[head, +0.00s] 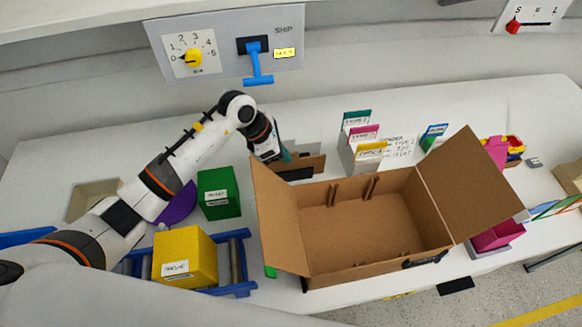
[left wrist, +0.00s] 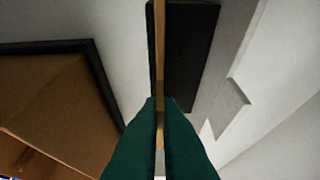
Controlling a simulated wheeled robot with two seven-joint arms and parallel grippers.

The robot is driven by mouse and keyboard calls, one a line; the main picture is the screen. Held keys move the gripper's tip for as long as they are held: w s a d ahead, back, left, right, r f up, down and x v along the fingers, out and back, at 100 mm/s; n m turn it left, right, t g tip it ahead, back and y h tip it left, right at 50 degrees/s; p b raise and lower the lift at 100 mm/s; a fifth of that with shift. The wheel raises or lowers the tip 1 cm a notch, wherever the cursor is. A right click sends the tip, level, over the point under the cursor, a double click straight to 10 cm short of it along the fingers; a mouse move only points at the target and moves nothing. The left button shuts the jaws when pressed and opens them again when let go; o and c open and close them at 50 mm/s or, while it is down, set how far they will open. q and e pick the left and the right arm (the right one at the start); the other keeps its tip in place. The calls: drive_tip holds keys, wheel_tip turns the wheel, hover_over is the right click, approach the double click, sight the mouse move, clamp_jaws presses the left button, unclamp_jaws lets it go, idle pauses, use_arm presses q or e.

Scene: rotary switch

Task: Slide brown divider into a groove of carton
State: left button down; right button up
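The brown divider (head: 311,163) is a thin flat panel standing behind the carton, next to a black holder (head: 295,174). In the left wrist view the divider (left wrist: 159,45) shows edge-on, with the black holder (left wrist: 196,60) close beside it. My left gripper (head: 285,155) is at the divider's left end. Its green fingers (left wrist: 160,101) are close together with the divider's edge between them, and they look shut on it. The open brown carton (head: 355,245) has its side flaps spread and paired groove strips (head: 334,194) on its inner back wall. My right gripper is not in view.
A green box (head: 219,193) and a yellow box (head: 184,258) stand left of the carton, the yellow one on a blue-railed roller rack (head: 236,262). Card files (head: 362,145) stand behind the carton. A switch panel (head: 225,47) is on the wall. Pink bins (head: 497,237) are at right.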

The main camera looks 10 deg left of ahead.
use_arm(q)
wheel_tip(320, 180, up, 2)
drive_tip(key=shift+r+p, duration=0.1)
drive_tip(key=shift+p, duration=0.45)
wheel_tip(320, 180, up, 2)
drive_tip(key=shift+s+a+r+p, duration=0.1)
drive_tip(key=shift+s+p, duration=0.05)
drive_tip(key=shift+p, duration=0.35)
drive_tip(key=r, duration=0.1)
drive_tip(key=r+p, duration=0.1)
drive_tip(key=shift+w+r+p, duration=0.25)
drive_tip(key=shift+r+p, duration=0.15)
drive_tip(key=shift+s, duration=0.15)
